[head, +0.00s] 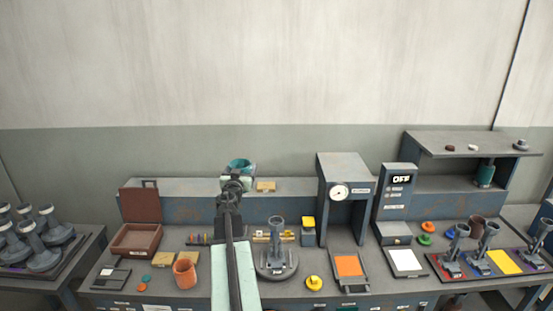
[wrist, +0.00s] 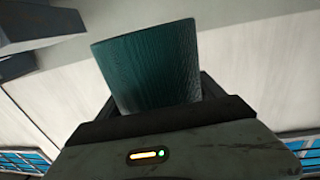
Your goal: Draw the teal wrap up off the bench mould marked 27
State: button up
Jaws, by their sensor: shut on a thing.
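The teal wrap (head: 241,165) is a short, open sleeve held high at the end of my arm, in front of the back ledge. It fills the middle of the wrist view (wrist: 148,66), tilted, with dark jaws at both sides. My gripper (head: 238,180) is shut on it. A grey mould (head: 277,245), a bare upright post on a round base, stands on the bench to the right of my arm and below the wrap. The wrap is apart from it. I cannot read a 27 on it. My arm hides part of the bench.
A gauge press (head: 345,195) and a control box marked OFF (head: 398,190) stand right of the mould. A shelf (head: 475,146) at right holds a teal cylinder (head: 485,175). An open brown box (head: 137,240) and orange cup (head: 185,272) lie left. More moulds (head: 45,250) crowd the left table.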

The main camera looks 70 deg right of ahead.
jog(key=s+d+r+m+g, duration=0.1)
jog(key=s+d, duration=0.2)
jog(key=s, duration=0.3)
jog(key=s+d+g+p, duration=0.1)
jog(key=s+d, duration=0.2)
jog(key=s, duration=0.3)
jog(key=shift+s+r+m+g+h, duration=0.3)
jog(key=shift+r+m+g, duration=0.1)
jog(key=shift+r, duration=0.1)
notch_tip(320, 180, up, 11)
jog(key=p, duration=1.1)
jog(key=shift+r+p, duration=0.15)
jog(key=shift+p, duration=0.2)
